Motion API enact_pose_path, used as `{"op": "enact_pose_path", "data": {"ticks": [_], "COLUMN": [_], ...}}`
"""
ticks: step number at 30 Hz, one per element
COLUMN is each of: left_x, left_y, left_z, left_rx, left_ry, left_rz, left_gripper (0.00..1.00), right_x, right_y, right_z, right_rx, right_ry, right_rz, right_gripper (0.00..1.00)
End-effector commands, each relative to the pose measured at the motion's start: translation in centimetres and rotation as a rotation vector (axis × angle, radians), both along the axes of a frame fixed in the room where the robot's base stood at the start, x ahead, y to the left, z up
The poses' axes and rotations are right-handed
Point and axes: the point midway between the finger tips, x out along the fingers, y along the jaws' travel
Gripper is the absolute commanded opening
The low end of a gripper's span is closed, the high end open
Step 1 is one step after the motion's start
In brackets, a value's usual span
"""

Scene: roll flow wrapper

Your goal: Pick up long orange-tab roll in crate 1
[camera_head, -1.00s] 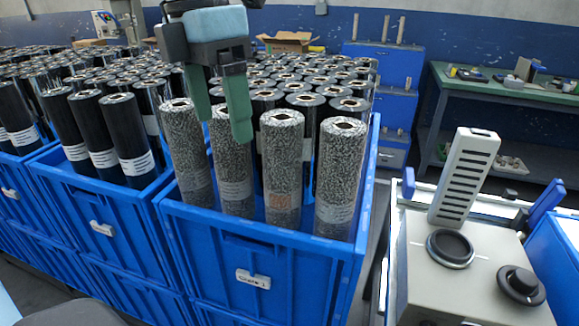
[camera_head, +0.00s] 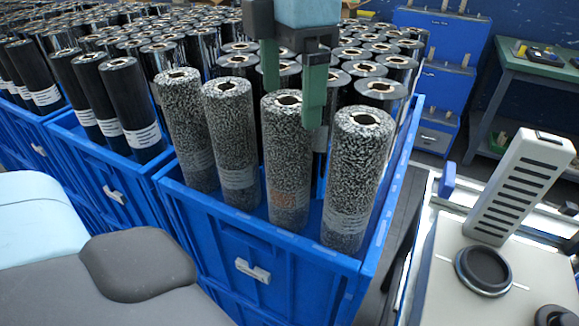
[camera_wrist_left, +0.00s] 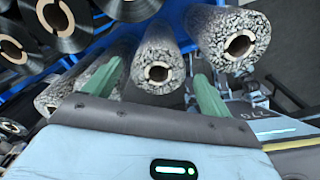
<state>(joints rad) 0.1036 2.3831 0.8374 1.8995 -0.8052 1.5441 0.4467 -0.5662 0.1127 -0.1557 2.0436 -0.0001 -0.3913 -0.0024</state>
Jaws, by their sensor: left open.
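Crate 1 (camera_head: 252,270) is a blue crate with several tall, speckled black-and-white rolls along its front. The orange-tab roll (camera_head: 288,150) is the third from the left in that row, with an orange patch low on its side. It stands upright among its neighbours. My left gripper (camera_head: 292,85) is open, with its green fingers pointing down on either side of this roll's top. In the left wrist view, the roll's end (camera_wrist_left: 157,73) shows between the two fingers (camera_wrist_left: 158,88). Contact cannot be told. My right gripper is not in view.
A speckled roll (camera_head: 352,180) stands close on the right and another (camera_head: 235,145) on the left. Shiny black rolls fill the crate behind. A blue crate of black rolls (camera_head: 130,110) adjoins at left. A light-coloured machine (camera_head: 500,270) stands at right.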

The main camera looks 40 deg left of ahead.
Motion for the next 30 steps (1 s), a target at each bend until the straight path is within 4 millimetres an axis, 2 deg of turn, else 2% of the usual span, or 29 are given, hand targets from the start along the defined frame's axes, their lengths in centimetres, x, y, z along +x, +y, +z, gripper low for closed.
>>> {"op": "enact_pose_path", "data": {"ticks": [5,15,24,30], "left_x": [0.0,0.0,0.0,0.0], "left_y": [0.0,0.2,0.2,0.2], "left_z": [-0.5,-4.8,-5.2,-5.2], "left_rx": [-0.001,-0.001,-0.001,-0.001], "left_ry": [0.0,0.0,-0.002,-0.002], "left_rz": [-0.001,-0.001,0.0,0.0], "left_gripper": [0.83,0.83,0.83,0.59], "right_x": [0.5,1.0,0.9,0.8], "right_y": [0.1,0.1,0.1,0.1], "right_z": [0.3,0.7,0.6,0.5], "right_rx": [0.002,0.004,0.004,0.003], "right_ry": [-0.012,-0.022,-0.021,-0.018], "right_rz": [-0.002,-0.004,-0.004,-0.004], "right_gripper": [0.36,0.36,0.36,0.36]}}
